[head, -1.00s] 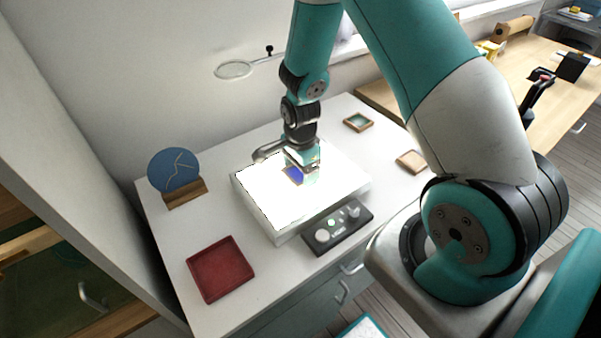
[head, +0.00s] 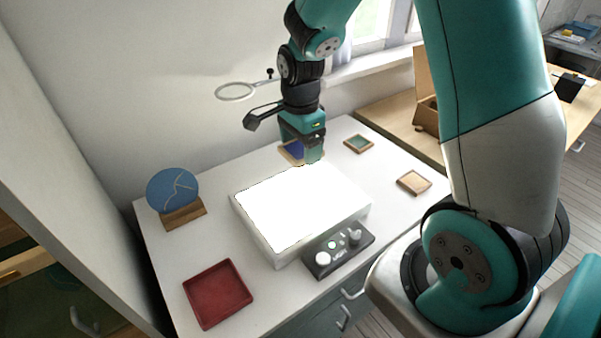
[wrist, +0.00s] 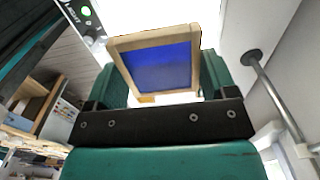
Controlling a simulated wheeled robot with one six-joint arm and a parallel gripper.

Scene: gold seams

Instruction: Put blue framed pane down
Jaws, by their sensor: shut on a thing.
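The blue framed pane (wrist: 160,66) is a blue panel in a light wooden frame, held between the two fingers of my gripper (wrist: 162,85) in the wrist view. In the head view my gripper (head: 303,152) is shut on the pane (head: 291,150), just behind the back edge of the lit white light box (head: 262,238). The pane is tilted and partly hidden by the gripper. I cannot tell whether its lower edge touches the table.
A green framed pane (head: 359,144) and a pale framed pane (head: 413,183) lie on the white table (head: 161,265) at the right. A blue disc with gold seams (head: 173,188) stands in a wooden holder at left. A red tray (head: 218,293), a control box (head: 338,252) and a magnifier ring (head: 235,91) are nearby.

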